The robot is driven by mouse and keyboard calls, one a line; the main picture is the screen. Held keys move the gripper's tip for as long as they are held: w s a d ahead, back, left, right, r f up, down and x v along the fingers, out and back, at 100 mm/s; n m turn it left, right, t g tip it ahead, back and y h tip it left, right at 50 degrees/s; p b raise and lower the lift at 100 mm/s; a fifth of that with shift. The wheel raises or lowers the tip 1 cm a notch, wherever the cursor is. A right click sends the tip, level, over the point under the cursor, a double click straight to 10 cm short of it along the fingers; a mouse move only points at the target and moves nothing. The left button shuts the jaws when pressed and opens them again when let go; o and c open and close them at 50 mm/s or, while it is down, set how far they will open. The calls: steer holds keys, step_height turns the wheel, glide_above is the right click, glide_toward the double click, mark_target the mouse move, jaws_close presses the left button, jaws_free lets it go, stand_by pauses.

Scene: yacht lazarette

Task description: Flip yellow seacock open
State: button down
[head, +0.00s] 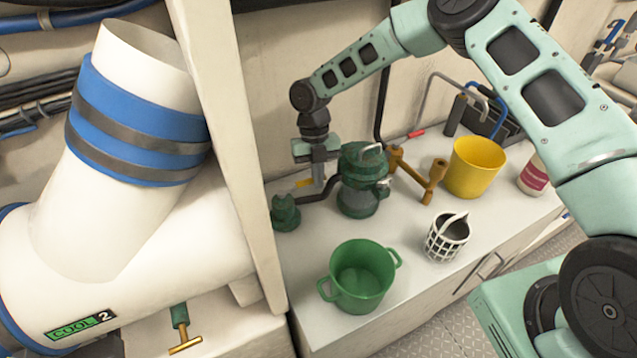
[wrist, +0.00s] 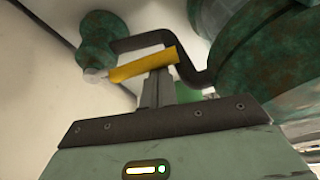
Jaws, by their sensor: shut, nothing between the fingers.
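The yellow seacock handle (head: 304,183) shows as a short yellow bar near the counter's back, partly hidden by my gripper. In the wrist view the handle (wrist: 143,65) lies slantwise across the picture, its left end by the small weathered green fitting (wrist: 98,40). That fitting (head: 285,213) stands left of the handle in the head view. My gripper (head: 318,180) points down, shut and empty, beside the handle. In the wrist view its fingertips (wrist: 157,85) sit right at the handle's near edge; I cannot tell whether they touch it.
A large green strainer (head: 360,185) stands close right of my gripper, with a dark curved pipe (wrist: 190,65) running between it and the fitting. A green pot (head: 362,277), white basket (head: 447,237) and yellow bucket (head: 474,167) stand on the counter. A white post (head: 232,150) rises at left.

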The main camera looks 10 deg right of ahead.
steer(key=shift+w, duration=0.5)
stand_by(0.3)
steer(key=shift+w+r, duration=0.15)
steer(key=shift+r, duration=0.05)
steer(key=b+v, duration=0.2)
steer(key=v, duration=0.9)
steer(key=shift+r, duration=0.25)
steer(key=shift+s, duration=0.25)
